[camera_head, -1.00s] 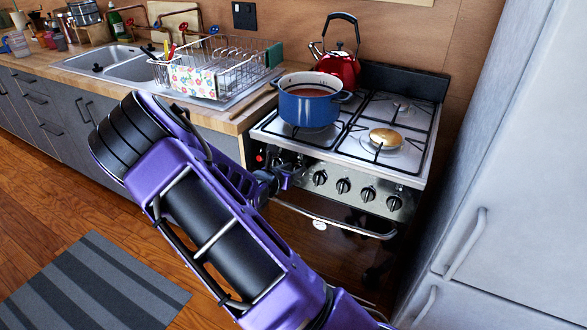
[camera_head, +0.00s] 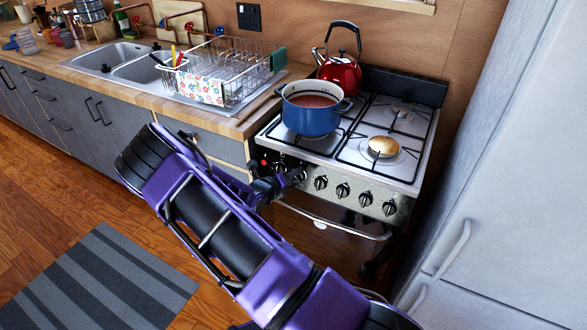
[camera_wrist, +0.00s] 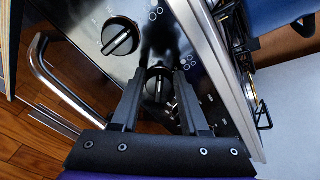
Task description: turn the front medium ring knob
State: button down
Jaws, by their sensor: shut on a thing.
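The stove's front panel (camera_head: 330,187) carries a row of black knobs. My gripper (camera_wrist: 160,78) is at the left part of this panel. In the wrist view its two fingers stand on either side of a black round knob (camera_wrist: 158,88) with a pale mark and are shut on it. A neighbouring knob (camera_wrist: 120,37) is free, with small dot symbols beside it. In the head view my gripper (camera_head: 297,175) covers the held knob, and several knobs (camera_head: 342,190) show to its right. I cannot read from the symbols which burner the held knob serves.
A blue pot (camera_head: 311,113) stands on the left burners, with a red kettle (camera_head: 340,73) behind it. The oven handle (camera_head: 330,223) runs below the panel. A white fridge (camera_head: 495,180) stands close on the right. Counter, sink (camera_head: 135,60) and dish rack (camera_head: 225,75) are left.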

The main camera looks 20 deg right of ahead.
jog(key=n, duration=0.4)
jog(key=f+n+p, duration=0.1)
jog(key=n, duration=0.7)
jog(key=shift+s+a+f+n+h, duration=0.1)
jog(key=shift+a+f+n+h, duration=0.2)
jog(key=shift+f+n+h, duration=0.1)
dwell(0.3)
jog(key=shift+c, duration=2.2)
grip_release()
